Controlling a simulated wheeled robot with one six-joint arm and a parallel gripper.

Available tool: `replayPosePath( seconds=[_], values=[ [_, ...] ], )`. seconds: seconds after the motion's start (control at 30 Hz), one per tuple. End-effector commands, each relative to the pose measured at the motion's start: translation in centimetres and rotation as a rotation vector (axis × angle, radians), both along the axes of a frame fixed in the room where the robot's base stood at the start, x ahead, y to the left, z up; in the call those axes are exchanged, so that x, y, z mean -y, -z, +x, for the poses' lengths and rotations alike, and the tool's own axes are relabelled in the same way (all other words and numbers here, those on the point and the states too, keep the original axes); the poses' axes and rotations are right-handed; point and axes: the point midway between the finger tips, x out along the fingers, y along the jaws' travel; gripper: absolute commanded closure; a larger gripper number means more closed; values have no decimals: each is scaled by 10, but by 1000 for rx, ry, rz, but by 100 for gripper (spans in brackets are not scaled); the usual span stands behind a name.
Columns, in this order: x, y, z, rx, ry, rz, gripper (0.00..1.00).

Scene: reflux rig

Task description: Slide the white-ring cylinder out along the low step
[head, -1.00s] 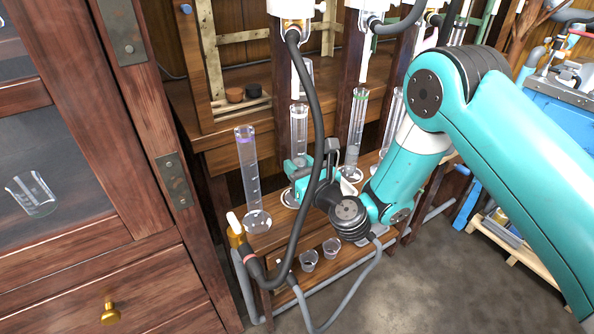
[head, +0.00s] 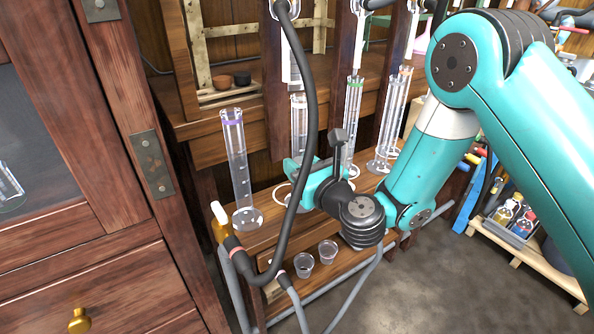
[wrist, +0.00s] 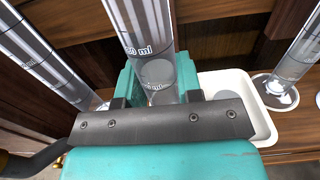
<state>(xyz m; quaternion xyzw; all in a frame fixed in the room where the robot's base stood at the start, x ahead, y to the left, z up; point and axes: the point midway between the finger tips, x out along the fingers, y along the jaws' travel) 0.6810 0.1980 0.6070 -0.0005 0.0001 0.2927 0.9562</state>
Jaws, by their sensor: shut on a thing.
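The white-ring cylinder (head: 299,122) is a clear graduated cylinder, second from the left in the head view. It stands about upright between the purple-ring cylinder (head: 239,170) and the green-ring cylinder (head: 352,115). My gripper (head: 308,180) is shut on its lower part. In the wrist view, the held cylinder (wrist: 145,40) rises between the teal jaws (wrist: 155,90), with graduation marks facing the camera.
An orange-ring cylinder (head: 393,120) stands farther right. A black hose (head: 309,110) hangs in front of the held cylinder. A white tray (wrist: 240,85) lies beside the jaws. A wooden cabinet (head: 110,200) stands at left.

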Motion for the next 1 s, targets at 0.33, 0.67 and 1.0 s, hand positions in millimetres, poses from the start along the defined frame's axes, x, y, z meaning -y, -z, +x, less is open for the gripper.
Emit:
replayPosePath(
  seconds=[0.33, 0.67, 1.0],
  values=[
    [8, 3, -12, 2, 0, 1, 88],
    [17, 3, -26, 1, 1, 2, 88],
    [26, 1, -38, 1, 0, 2, 88]
  ],
)
